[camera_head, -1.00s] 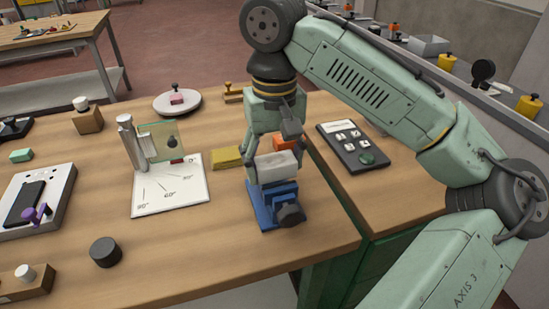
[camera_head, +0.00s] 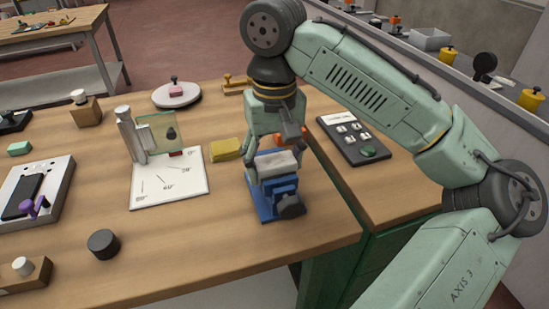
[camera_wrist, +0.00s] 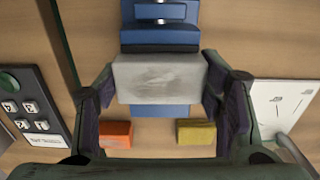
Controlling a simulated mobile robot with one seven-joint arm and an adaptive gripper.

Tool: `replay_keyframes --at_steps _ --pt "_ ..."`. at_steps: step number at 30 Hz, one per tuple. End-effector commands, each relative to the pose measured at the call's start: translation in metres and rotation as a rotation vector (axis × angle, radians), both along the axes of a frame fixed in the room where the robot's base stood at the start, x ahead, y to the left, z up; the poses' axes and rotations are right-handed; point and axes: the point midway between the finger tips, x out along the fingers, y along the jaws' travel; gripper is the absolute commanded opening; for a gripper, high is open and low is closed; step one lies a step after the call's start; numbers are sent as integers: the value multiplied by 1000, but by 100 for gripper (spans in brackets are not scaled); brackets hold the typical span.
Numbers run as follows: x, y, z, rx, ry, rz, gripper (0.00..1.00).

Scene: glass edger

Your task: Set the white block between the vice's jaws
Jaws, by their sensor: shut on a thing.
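The white block (camera_head: 278,163) is held between the two fingers of my gripper (camera_head: 276,168), which is shut on it. The blue vice (camera_head: 266,208) stands near the table's right edge, with its dark knob toward the front. The block is just above and slightly behind the top of the vice in the head view; whether it touches the jaws cannot be told. In the wrist view the block (camera_wrist: 160,78) spans between my gripper's fingers (camera_wrist: 160,92) and covers part of the vice (camera_wrist: 160,38). The space between the jaws is hidden.
A yellow block (camera_head: 226,149) lies left of my gripper, and an orange block (camera_wrist: 116,134) is behind it. A white angle sheet (camera_head: 180,188) with a glass plate (camera_head: 158,140) is further left. A dark keypad panel (camera_head: 352,138) lies to the right. The table front is fairly clear.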

Motion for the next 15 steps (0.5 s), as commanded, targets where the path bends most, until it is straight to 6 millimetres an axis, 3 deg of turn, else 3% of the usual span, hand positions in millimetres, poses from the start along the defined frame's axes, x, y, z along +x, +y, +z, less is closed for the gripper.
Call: replay_keyframes --at_steps 14,15 --pt "0 0 -11 -1 -1 0 34" --pt "0 0 -11 -1 -1 0 63"
